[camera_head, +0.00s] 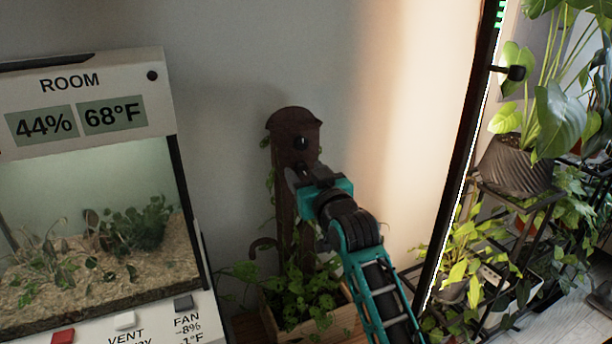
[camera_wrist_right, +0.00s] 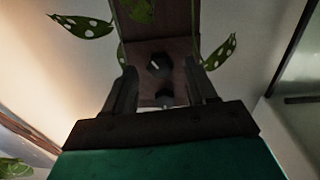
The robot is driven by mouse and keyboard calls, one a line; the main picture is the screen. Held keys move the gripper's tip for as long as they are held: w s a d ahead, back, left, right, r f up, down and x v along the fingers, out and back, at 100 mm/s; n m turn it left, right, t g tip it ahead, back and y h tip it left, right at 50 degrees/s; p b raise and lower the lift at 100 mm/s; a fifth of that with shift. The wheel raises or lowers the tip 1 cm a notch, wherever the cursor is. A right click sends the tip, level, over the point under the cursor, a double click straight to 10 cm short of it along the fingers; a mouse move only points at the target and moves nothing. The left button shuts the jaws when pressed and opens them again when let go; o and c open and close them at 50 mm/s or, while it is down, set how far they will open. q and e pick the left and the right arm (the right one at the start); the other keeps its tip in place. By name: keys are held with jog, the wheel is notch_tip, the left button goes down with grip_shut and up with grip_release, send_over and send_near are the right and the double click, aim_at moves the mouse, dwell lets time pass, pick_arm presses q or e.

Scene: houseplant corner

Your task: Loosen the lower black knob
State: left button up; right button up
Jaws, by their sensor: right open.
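A dark brown wooden post (camera_head: 292,125) with a rounded cap stands in a planter against the wall. Its upper black knob (camera_head: 300,143) shows just above my right gripper (camera_head: 305,176) in the head view. The lower black knob is hidden there behind the gripper. The right wrist view appears upside down; in it the lower black knob (camera_wrist_right: 158,66) lies between the fingertips of my open right gripper (camera_wrist_right: 160,68), with a gap on each side. The upper knob (camera_wrist_right: 165,97) shows closer to the gripper's palm. My left gripper is not in view.
A terrarium (camera_head: 160,100) with a ROOM display stands at the left. A wooden planter (camera_head: 338,322) with leafy plants is at the post's foot. Spotted leaves (camera_wrist_right: 82,25) hang beside the post. A plant rack (camera_head: 540,205) is at the right.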

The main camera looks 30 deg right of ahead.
jog(key=shift+w, duration=0.25)
jog(key=shift+c, duration=0.5)
jog(key=c, duration=1)
jog(key=shift+o, duration=0.2)
